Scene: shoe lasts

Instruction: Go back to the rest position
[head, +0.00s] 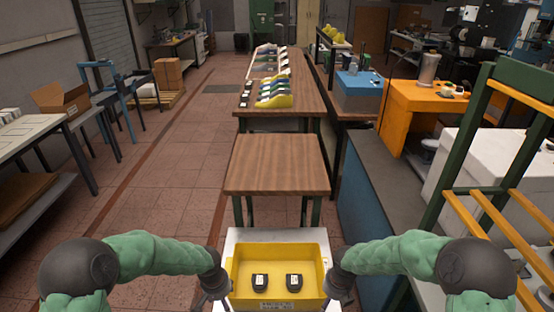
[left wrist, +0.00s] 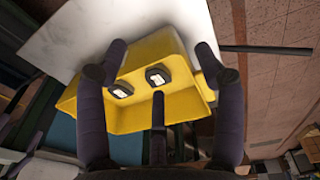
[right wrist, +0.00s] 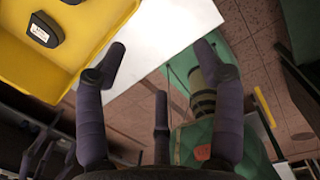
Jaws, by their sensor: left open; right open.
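A yellow tray (head: 240,262) stands in front of me on a white surface. Two dark pieces with white labels, a left one (head: 260,282) and a right one (head: 294,281), lie apart in it. My left gripper (head: 216,286) is open and empty at the tray's left side. In the left wrist view the tray (left wrist: 130,118) and both pieces show beyond its spread fingers (left wrist: 160,62). My right gripper (head: 339,286) is open and empty at the tray's right side. The right wrist view shows its spread fingers (right wrist: 160,55), a tray corner (right wrist: 80,60) and one piece (right wrist: 45,30).
A bare wooden table (head: 277,165) stands beyond the tray. A longer table (head: 300,97) behind it carries several coloured shoe lasts. A green and orange rack (head: 480,200) stands close on the right. The tiled floor at left (head: 170,190) is clear.

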